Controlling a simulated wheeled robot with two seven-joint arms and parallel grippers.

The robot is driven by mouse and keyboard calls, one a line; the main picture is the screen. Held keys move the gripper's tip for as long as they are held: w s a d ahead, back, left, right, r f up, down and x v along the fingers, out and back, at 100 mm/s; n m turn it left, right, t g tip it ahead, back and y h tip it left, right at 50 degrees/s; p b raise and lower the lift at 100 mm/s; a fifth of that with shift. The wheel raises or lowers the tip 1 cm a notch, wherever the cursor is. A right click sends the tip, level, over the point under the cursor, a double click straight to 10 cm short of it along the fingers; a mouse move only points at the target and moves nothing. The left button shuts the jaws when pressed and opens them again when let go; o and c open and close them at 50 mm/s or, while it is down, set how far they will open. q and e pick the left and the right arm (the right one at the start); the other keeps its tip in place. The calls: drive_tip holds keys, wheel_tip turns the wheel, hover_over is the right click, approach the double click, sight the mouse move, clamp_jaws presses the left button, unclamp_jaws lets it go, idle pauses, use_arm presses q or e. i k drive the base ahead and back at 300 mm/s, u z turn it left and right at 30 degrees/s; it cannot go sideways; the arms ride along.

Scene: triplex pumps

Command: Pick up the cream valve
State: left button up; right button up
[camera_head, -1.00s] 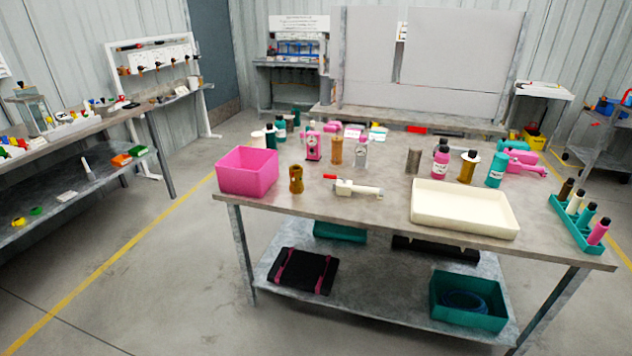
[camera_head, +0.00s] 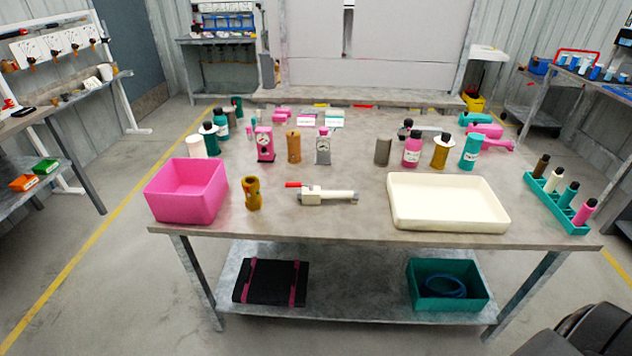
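The cream valve (camera_head: 325,195) lies on its side on the table, near the middle of the front half. It has a cream body with a pipe end pointing right and a red handle at its left end. It stands apart from the brass-coloured fitting (camera_head: 251,193) on its left and the cream tray (camera_head: 449,224) on its right. Neither gripper shows in the head view. A dark part of my own body shows at the lower right corner, with no fingers visible.
A pink bin (camera_head: 187,204) stands at the table's front left. A teal rack (camera_head: 556,207) with several bottles stands at the right end. Bottles, gauges and cylinders line the back half. The table (camera_head: 330,228) is bare around the valve. The lower shelf holds a teal crate (camera_head: 447,298).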

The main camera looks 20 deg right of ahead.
sight(308, 196)
drive_tip(key=z, duration=0.65)
drive_tip(key=i, duration=1.1)
drive_tip(key=z, duration=0.3)
